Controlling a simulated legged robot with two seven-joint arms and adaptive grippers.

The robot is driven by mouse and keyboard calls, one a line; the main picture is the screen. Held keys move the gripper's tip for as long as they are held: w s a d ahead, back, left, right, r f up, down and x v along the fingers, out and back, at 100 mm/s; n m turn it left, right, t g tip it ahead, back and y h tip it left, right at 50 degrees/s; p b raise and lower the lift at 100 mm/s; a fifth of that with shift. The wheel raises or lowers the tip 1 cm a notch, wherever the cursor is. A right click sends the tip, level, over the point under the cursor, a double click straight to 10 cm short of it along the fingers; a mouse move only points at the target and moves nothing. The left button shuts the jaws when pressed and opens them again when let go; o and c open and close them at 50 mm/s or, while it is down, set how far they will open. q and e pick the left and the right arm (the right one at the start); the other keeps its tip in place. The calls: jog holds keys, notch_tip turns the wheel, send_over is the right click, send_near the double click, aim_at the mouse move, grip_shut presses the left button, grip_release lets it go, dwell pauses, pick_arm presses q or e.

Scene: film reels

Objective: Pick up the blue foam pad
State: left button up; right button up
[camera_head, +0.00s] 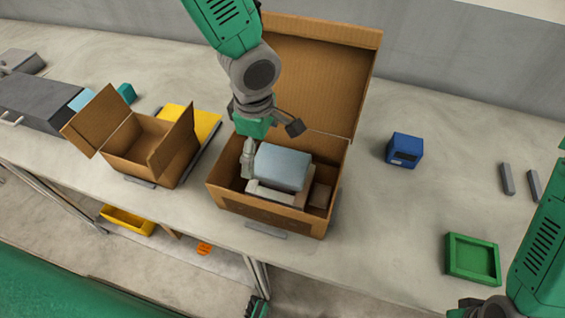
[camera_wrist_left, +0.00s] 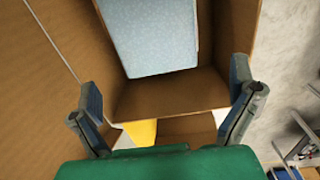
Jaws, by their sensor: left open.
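The blue foam pad (camera_head: 282,167) is a pale blue block inside the large open cardboard box (camera_head: 268,213). It lies on top of other pieces in the box. The pad also shows at the top of the left wrist view (camera_wrist_left: 150,38), with a speckled blue face. My left gripper (camera_head: 270,141) is open over the box, its fingers spread at the back left of the pad. In the left wrist view the gripper (camera_wrist_left: 165,90) holds nothing between its fingers, and the pad is ahead of them.
The big box's lid (camera_head: 318,75) stands up behind the gripper. A smaller open box (camera_head: 145,145) and a yellow item (camera_head: 200,118) are to the left. A dark blue box (camera_head: 404,150) and a green tray (camera_head: 472,258) are to the right, with bare tabletop between them.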

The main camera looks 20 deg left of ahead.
aim_at(260, 157)
pick_arm(q)
jog(key=f, duration=0.4)
jog(key=shift+w+a, duration=0.25)
jog(key=shift+a, duration=0.05)
jog(key=shift+w+a+f, duration=0.1)
jog(key=shift+a+f, duration=0.1)
jog(key=shift+f, duration=0.15)
jog(key=shift+c, duration=0.5)
jog(key=shift+r, duration=0.1)
jog(key=c, duration=0.6)
jog(key=shift+d, duration=0.1)
jog(key=c, duration=0.3)
jog(key=shift+d, duration=0.15)
jog(key=shift+c, duration=0.2)
jog(key=shift+r, duration=0.1)
